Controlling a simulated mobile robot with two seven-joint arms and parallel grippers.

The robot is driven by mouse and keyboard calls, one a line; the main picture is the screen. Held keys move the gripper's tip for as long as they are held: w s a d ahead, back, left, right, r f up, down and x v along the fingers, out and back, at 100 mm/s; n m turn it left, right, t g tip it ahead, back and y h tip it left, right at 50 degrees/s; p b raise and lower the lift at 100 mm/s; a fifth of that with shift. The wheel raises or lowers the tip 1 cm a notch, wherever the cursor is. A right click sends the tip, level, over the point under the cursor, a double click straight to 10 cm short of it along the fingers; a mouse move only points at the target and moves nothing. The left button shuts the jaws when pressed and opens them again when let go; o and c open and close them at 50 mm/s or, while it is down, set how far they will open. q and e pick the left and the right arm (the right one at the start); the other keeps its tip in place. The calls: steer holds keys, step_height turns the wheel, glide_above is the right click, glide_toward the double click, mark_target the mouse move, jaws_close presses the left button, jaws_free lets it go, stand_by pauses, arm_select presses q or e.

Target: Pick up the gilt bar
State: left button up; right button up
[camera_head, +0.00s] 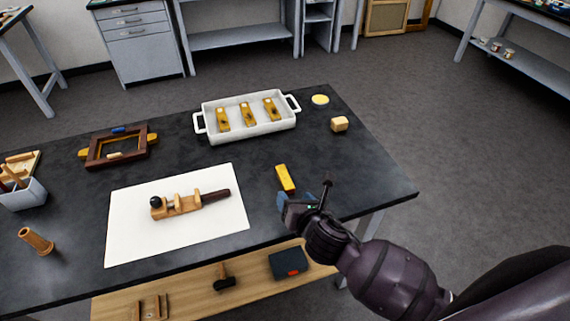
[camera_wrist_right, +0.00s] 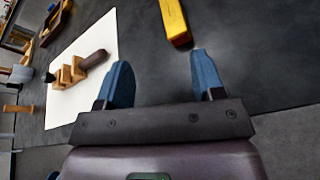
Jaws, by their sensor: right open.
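The gilt bar (camera_head: 285,178) is a yellow-gold block lying alone on the dark table, right of the white sheet. It also shows at the top of the right wrist view (camera_wrist_right: 174,20), ahead of the fingers and nearer the right one. My right gripper (camera_head: 307,198) is just in front of the bar, close to it and apart from it. In the right wrist view its two blue fingers (camera_wrist_right: 160,82) are spread with nothing between them. My left gripper is not in view.
A white tray (camera_head: 242,132) with three gold-coloured pieces stands at the back. A wooden clamp-like tool (camera_head: 180,206) lies on the white sheet (camera_head: 130,240). A wooden frame (camera_head: 118,148), a small block (camera_head: 340,124) and a yellow disc (camera_head: 320,99) are farther off. Bare tabletop surrounds the bar.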

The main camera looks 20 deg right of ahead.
mark_target(286, 180)
steer(key=shift+w+d+n, duration=0.2)
steer(key=shift+d+n, duration=0.1)
steer(key=shift+n, duration=0.5)
steer(key=shift+d+n+h, duration=0.1)
steer(key=shift+n+h, duration=0.3)
steer(key=shift+n, duration=0.1)
steer(key=shift+s+n, duration=0.3)
steer(key=shift+n, duration=0.1)
steer(key=shift+w+f, duration=0.1)
steer(key=shift+w, duration=0.2)
steer(key=x, duration=0.4)
steer(key=shift+w+f, duration=0.15)
steer(key=shift+w, duration=0.05)
steer(key=shift+b+x, duration=0.3)
steer(key=shift+x, duration=0.5)
steer(key=shift+d+x, duration=0.1)
steer(key=shift+x, duration=0.95)
steer(key=shift+d+x, duration=0.15)
steer(key=shift+x, duration=0.9)
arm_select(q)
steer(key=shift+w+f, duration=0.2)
